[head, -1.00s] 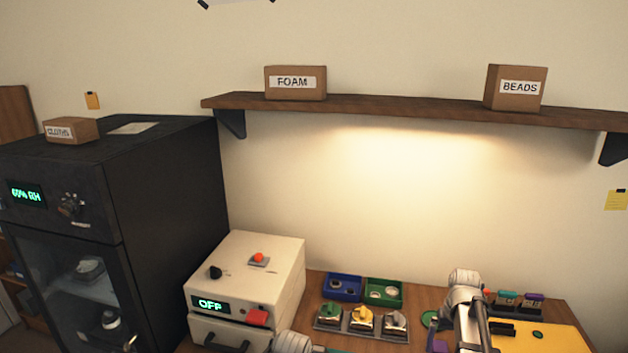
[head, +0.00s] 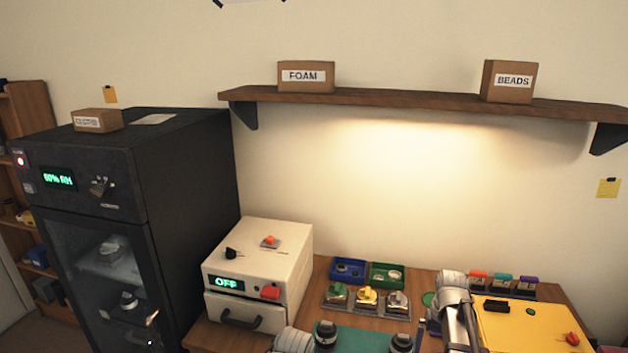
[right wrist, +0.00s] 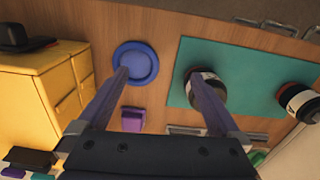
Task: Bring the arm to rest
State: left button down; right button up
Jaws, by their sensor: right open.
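My right arm (head: 458,305) reaches over the wooden bench in the head view. In the right wrist view my right gripper (right wrist: 158,78) is open, with nothing between its fingers. Its left finger overlaps a round blue dish (right wrist: 140,62), and its right finger overlaps a dark lens barrel (right wrist: 207,92) on a teal mat (right wrist: 240,60); I cannot tell contact from the picture. Part of my left arm (head: 293,341) shows at the bottom edge of the head view. The left gripper's fingers are out of view.
A second lens barrel (right wrist: 300,103) is at the mat's right end. A purple block (right wrist: 132,119) and yellow drawer cabinet (right wrist: 35,85) are near the dish. A cream box reading OFF (head: 258,262) stands beside a dark cabinet (head: 180,190). A shelf (head: 420,103) crosses the wall.

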jog(key=s+a+n, duration=0.2)
jog(key=s+a, duration=0.3)
jog(key=a, duration=0.3)
jog(key=s+a+n, duration=0.2)
jog(key=s+a, duration=0.4)
jog(key=a, duration=0.3)
jog(key=s+a+n+h, duration=0.1)
jog(key=s+a, duration=0.4)
jog(key=a, duration=0.4)
jog(key=shift+s+a+r+n, duration=0.15)
jog(key=shift+s+n, duration=0.25)
